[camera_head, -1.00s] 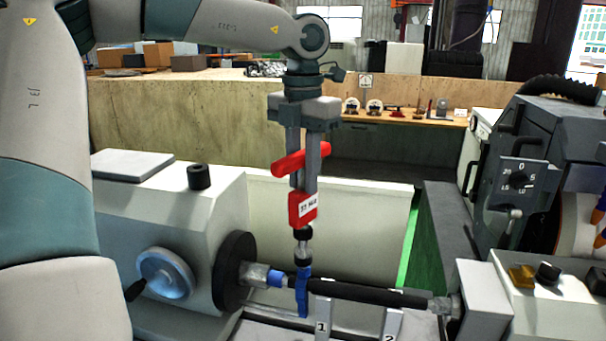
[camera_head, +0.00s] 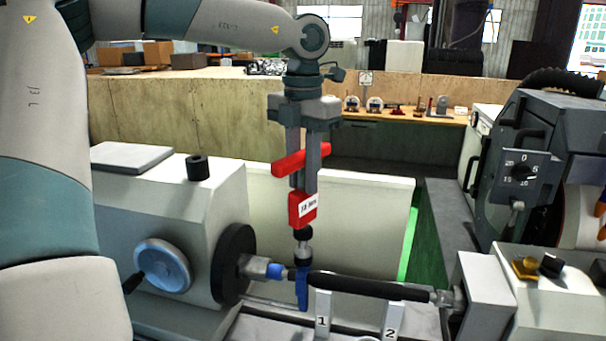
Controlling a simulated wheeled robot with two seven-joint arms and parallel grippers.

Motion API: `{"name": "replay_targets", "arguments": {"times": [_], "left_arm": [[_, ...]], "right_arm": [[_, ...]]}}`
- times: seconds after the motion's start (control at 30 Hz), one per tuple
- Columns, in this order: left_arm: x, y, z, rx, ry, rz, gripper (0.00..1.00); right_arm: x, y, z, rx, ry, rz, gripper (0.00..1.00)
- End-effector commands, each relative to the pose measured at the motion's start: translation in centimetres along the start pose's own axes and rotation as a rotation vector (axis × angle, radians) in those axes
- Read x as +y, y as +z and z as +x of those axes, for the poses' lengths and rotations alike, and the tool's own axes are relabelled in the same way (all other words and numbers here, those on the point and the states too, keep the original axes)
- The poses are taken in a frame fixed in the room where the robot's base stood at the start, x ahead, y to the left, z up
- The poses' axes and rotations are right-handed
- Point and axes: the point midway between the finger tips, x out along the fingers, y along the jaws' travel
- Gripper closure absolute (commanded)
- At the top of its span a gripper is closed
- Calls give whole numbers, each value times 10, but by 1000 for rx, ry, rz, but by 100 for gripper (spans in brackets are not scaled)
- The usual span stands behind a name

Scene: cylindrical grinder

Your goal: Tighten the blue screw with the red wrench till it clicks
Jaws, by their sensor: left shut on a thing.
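The red wrench (camera_head: 302,210) stands upright, with a red crossbar handle at its top, a white label on its body and a dark and metal lower end. My left gripper (camera_head: 302,180) is shut on the wrench, its two fingers pointing down. The wrench's lower end meets a blue piece (camera_head: 302,293) at the dark shaft, which hangs below the shaft. The blue screw itself cannot be told apart from this piece, as the wrench end hides the contact. My right gripper is not in view.
The dark shaft (camera_head: 370,288) lies between the left headstock (camera_head: 177,215) and the right tailstock (camera_head: 487,295). White supports marked 1 (camera_head: 322,318) and 2 (camera_head: 391,325) stand under it. A control box (camera_head: 522,170) stands at the right. A wooden-topped bench (camera_head: 420,117) is behind.

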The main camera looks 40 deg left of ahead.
Motion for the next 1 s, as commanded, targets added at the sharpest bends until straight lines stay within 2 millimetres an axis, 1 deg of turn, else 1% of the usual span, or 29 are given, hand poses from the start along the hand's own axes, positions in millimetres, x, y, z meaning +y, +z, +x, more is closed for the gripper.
{"name": "replay_targets", "arguments": {"times": [0.4,1.0], "left_arm": [[0,0,10,-2,0,0,100],[0,0,12,-2,0,0,100]], "right_arm": [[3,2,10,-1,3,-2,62],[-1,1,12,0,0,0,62]]}}
